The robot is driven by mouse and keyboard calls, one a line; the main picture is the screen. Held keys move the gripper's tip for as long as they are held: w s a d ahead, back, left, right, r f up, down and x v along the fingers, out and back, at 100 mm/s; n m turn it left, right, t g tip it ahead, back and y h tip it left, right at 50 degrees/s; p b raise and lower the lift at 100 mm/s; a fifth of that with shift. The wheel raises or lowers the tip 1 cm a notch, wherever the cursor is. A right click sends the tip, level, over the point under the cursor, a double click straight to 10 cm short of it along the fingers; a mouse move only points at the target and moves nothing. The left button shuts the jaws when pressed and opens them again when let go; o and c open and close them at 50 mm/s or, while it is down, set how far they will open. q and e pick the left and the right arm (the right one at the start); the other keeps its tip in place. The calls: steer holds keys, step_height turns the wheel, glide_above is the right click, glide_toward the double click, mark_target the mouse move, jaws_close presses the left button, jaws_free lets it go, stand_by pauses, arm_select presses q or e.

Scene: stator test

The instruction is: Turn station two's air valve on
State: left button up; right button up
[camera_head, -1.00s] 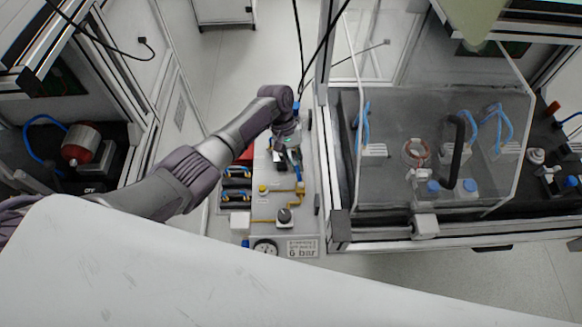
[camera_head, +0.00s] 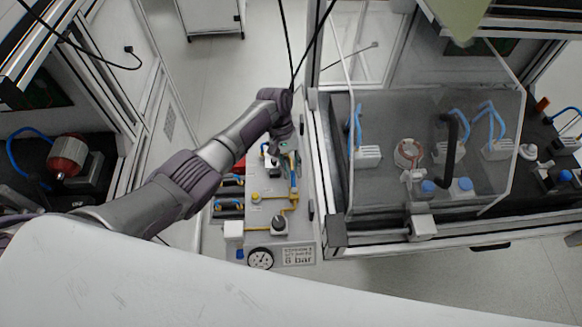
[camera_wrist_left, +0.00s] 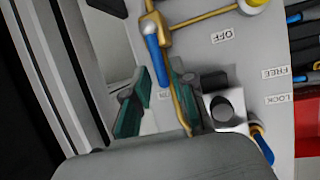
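The air valve has a brass body (camera_wrist_left: 155,28) and a blue lever (camera_wrist_left: 152,55) in the left wrist view. The lever points away from the OFF label (camera_wrist_left: 222,36). In the head view the blue lever (camera_head: 293,184) shows on the grey panel (camera_head: 262,212) between the two benches. My left gripper (camera_wrist_left: 158,90) is open, with its teal finger pads on either side of the lever's free end. I cannot tell whether a pad touches it. In the head view my left gripper (camera_head: 281,153) hangs over the panel's far part. My right gripper is not in view.
A gauge (camera_head: 260,258), a black knob (camera_head: 279,223) and a 6 bar sign (camera_head: 299,254) are on the panel's near part. A white block with a dark knob (camera_wrist_left: 226,110) is close beside my left gripper. A clear-covered station (camera_head: 430,110) stands to the right.

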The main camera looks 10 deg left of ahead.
arm_select(q)
steer(key=shift+o, duration=0.4)
steer(key=shift+w+r, duration=0.1)
steer(key=v, duration=1.1)
steer(key=shift+a+r, duration=0.15)
steer(key=shift+r, duration=0.2)
steer(key=shift+w, duration=0.1)
